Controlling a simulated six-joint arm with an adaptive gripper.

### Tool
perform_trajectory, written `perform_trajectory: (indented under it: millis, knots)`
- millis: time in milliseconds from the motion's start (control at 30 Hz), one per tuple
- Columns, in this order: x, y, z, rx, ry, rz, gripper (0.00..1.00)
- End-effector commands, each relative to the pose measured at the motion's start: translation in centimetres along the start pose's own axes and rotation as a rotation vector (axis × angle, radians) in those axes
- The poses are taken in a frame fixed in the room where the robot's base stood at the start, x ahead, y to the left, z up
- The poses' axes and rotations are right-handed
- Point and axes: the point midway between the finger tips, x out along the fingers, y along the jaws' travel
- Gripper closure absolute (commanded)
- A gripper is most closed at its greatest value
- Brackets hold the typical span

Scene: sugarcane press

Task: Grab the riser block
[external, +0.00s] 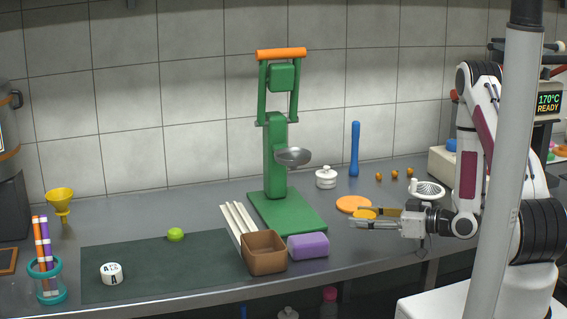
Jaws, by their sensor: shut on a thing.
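The riser block is most likely the purple block (308,245), which lies on the steel counter near its front edge, just right of a brown open box (264,262). My gripper (362,217) is to the right of the purple block and apart from it, with its fingers pointing left. The fingers are shut on a small yellow-orange piece (365,214), which shows between them. The fingers partly hide this piece, so its full shape is unclear.
A green press (275,160) with an orange handle stands behind the purple block. An orange disc (353,203) lies behind my gripper. A dark mat (170,265) covers the left front, with a lime and white tub.

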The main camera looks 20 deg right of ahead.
Motion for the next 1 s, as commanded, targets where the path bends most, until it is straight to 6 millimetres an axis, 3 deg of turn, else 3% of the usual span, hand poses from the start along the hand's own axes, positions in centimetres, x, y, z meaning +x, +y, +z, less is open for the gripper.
perform_trajectory:
  millis: [500, 1000]
  knots:
    - [-0.7, 0.0, -4.8, -0.002, 0.001, 0.000, 0.82]
    - [-0.9, 0.0, -5.6, 0.000, 0.000, 0.000, 0.82]
